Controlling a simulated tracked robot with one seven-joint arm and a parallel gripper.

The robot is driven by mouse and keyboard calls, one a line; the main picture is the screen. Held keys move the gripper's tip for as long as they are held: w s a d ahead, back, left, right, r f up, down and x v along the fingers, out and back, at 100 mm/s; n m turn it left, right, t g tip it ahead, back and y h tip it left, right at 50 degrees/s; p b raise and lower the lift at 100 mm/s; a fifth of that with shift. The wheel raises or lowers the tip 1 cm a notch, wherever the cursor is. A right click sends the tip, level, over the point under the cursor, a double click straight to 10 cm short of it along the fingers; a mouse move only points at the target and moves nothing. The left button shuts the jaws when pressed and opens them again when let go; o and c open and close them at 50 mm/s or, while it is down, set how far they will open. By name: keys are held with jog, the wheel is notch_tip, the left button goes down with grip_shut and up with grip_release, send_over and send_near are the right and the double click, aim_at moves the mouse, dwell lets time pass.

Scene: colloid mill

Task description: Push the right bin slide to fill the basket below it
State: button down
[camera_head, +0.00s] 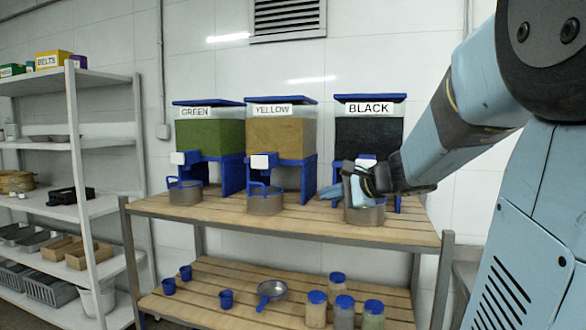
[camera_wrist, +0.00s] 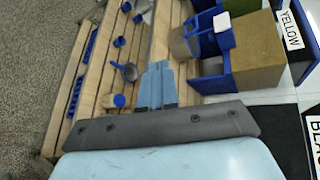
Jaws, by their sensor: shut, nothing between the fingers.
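The right bin (camera_head: 368,136), labelled BLACK, holds dark contents above a blue stand on the upper wooden shelf. Its slide (camera_head: 366,161) shows as a small pale block, partly hidden behind my gripper. A metal basket (camera_head: 365,214) sits below it, its upper part covered by my gripper; I cannot see inside. My gripper (camera_head: 332,193) is shut and empty, in front of the right bin's stand, with its light blue fingers pointing left. The fingers also show in the wrist view (camera_wrist: 157,72). I cannot tell whether the gripper touches the slide or basket.
The yellow bin (camera_head: 281,136) and green bin (camera_head: 210,135) stand to the left, with baskets (camera_head: 265,202) (camera_head: 185,192) below them. The lower shelf holds blue cups (camera_head: 226,299), a strainer (camera_head: 271,290) and jars (camera_head: 344,312). A white rack (camera_head: 76,150) stands far left.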

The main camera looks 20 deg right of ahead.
jog(key=w+d+r+m+t+h, duration=0.1)
jog(key=w+d+m+t, duration=0.1)
jog(key=d, duration=0.5)
jog(key=w+d+r+m+t+h, duration=0.2)
jog(key=w+d+m+t, duration=0.1)
jog(key=d+m, duration=0.3)
jog(key=shift+w+d+h, duration=0.3)
jog(key=shift+w+d, duration=0.2)
jog(key=shift+w, duration=0.35)
jog(key=shift+w, duration=0.1)
jog(key=w+d, duration=0.5)
jog(key=w, duration=0.2)
jog(key=shift+w+d+r, duration=0.1)
jog(key=shift+w+d, duration=0.25)
jog(key=shift+w, duration=0.2)
jog(key=shift+w+d, duration=0.35)
jog(key=shift+w, duration=0.2)
dwell(2.6)
jog(key=shift+s, duration=0.1)
jog(key=shift+s+a, duration=0.75)
jog(key=shift+s, duration=0.3)
